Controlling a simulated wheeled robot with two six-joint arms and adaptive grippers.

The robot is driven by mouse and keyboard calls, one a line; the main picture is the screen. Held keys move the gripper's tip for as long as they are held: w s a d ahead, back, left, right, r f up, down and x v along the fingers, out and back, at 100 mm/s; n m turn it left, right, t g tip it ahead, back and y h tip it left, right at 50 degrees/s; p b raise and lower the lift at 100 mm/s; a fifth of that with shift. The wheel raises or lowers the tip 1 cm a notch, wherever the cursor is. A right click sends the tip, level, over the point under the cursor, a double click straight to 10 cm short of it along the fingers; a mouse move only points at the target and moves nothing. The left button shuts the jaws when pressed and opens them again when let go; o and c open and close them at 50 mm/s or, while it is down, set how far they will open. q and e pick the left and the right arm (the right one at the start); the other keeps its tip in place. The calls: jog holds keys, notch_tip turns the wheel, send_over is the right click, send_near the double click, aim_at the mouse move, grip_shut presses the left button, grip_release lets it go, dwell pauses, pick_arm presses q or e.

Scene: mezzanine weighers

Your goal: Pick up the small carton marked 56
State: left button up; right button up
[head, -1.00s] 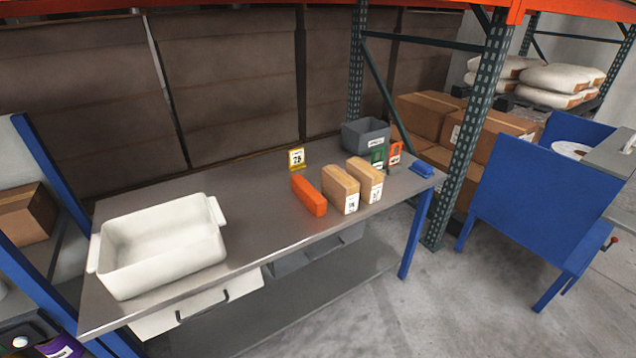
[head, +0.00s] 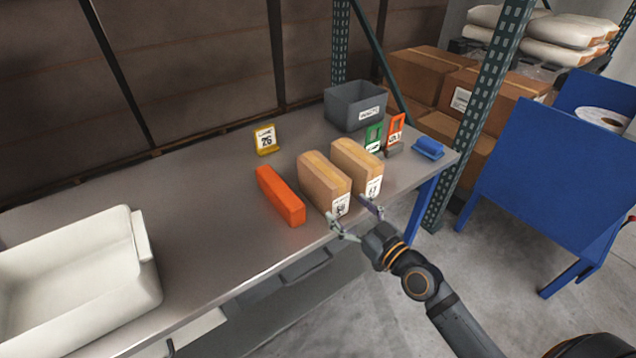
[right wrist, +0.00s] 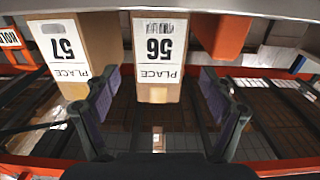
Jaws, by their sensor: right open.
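The small carton marked 56 (head: 322,182) is a tan box standing on the steel table, between an orange block and a second tan carton. Its label reads 56 PLACE, upside down, in the right wrist view (right wrist: 159,50). My right gripper (head: 353,213) is open and empty at the table's front edge, in front of the cartons. In the right wrist view its fingers (right wrist: 158,90) stand apart, on either side of the carton marked 56 in the picture. I cannot tell the remaining gap to the carton. My left gripper is not in view.
The carton marked 57 (head: 357,165) stands close to the right. The orange block (head: 280,196) lies to the left. Behind are a yellow sign 76 (head: 265,139), a grey bin (head: 355,107) and green and orange tags. A white tub (head: 75,275) sits at left.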

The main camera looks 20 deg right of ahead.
aim_at(341, 203)
jog(key=x, duration=0.3)
jog(key=shift+w, duration=0.2)
jog(key=shift+w+a, duration=0.1)
jog(key=shift+w, duration=0.2)
jog(key=shift+w+r+p, duration=0.15)
jog(key=shift+r+p, duration=0.05)
jog(key=shift+p, duration=0.1)
jog(key=x, duration=0.2)
jog(key=p+x, duration=0.1)
jog(key=x, duration=0.1)
jog(key=shift+r, duration=0.35)
jog(key=shift+w+a+f, duration=0.1)
jog(key=shift+w+a, duration=0.1)
jog(key=shift+w, duration=0.2)
jog(key=c, duration=1.5)
jog(key=shift+c, duration=0.7)
